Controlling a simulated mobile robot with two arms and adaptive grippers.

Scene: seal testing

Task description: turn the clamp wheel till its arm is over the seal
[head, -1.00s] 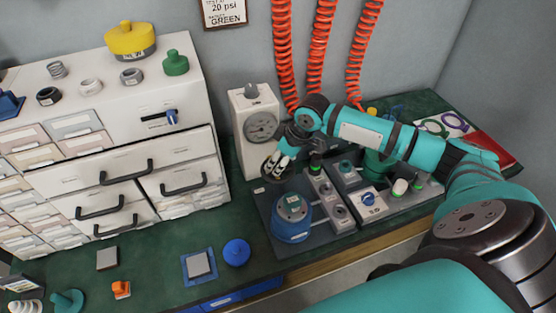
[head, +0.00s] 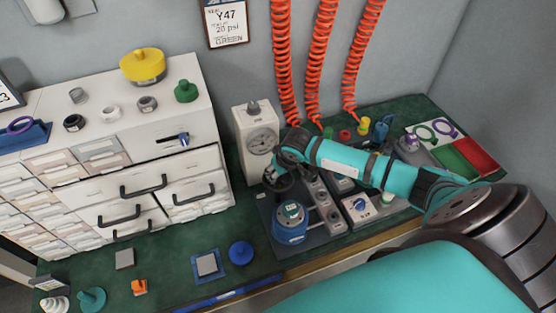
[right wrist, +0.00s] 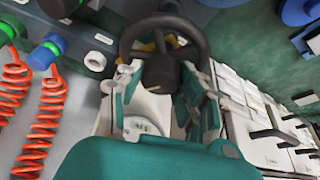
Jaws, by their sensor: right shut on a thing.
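The black clamp wheel (head: 283,187) stands on the dark test fixture (head: 268,216), just behind a blue cylinder (head: 290,228) with a labelled top. My right gripper (head: 274,176) is at the wheel, coming down from behind it. In the right wrist view the wheel's round rim (right wrist: 203,38) and dark hub show large, with my gripper (right wrist: 160,84) shut on the wheel around its hub. The clamp's arm and the seal cannot be made out clearly. My left gripper is in neither view.
A white gauge box (head: 243,128) stands close behind my right gripper. Valve blocks (head: 358,208) lie to the right under my forearm. A white drawer cabinet (head: 90,185) fills the left. Red coiled hoses (head: 325,60) hang behind. The green bench front holds small loose parts.

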